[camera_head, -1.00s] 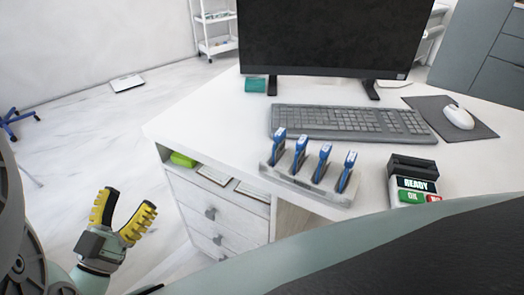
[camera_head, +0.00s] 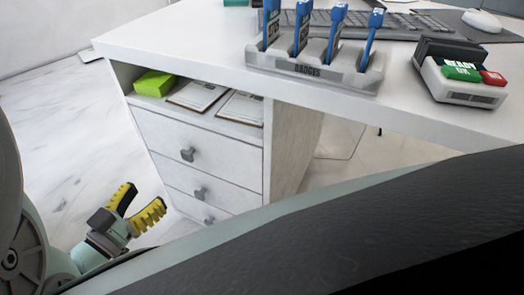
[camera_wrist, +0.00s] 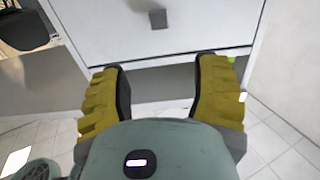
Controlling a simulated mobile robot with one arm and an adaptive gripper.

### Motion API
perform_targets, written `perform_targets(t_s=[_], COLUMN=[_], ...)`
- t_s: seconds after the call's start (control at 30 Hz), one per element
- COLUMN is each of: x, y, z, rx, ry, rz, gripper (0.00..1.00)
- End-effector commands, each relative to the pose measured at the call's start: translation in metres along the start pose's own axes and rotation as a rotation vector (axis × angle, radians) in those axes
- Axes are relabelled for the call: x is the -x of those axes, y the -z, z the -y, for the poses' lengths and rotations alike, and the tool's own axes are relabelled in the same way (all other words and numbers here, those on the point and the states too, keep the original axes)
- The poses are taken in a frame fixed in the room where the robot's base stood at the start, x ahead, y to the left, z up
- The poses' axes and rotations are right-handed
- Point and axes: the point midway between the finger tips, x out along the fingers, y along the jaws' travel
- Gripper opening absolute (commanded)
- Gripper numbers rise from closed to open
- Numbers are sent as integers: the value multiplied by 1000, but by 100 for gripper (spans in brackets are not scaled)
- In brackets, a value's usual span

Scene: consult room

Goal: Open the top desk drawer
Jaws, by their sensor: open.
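The top desk drawer (camera_head: 215,150) is a white front with a grey knob (camera_head: 188,154), just below an open shelf. It looks shut. Two more drawers with grey knobs lie beneath it, the middle one (camera_head: 185,186) and a bottom one partly hidden by my body. My gripper (camera_head: 143,202) is open and empty, low to the left of the drawer unit and apart from it in the head view. In the wrist view my gripper (camera_wrist: 160,85) has its yellow fingers spread below a grey knob (camera_wrist: 157,18) on a white drawer front; I cannot tell which drawer.
The open shelf holds a lime-green box (camera_head: 154,83) and clipboards (camera_head: 198,95). On the desk top (camera_head: 170,40) stand a badge holder (camera_head: 315,70) with blue badges, a button box (camera_head: 462,80), a keyboard and a mouse. The floor (camera_head: 50,130) left of the drawers is clear.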

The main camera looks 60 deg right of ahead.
Motion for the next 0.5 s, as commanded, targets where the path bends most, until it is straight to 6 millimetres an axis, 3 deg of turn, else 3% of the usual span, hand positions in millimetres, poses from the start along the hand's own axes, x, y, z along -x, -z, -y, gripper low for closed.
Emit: perform_targets(t_s=[0.5], x=[-106], y=[-3], z=[-2], rx=[-3], ry=[-8], rz=[-4], gripper=[62])
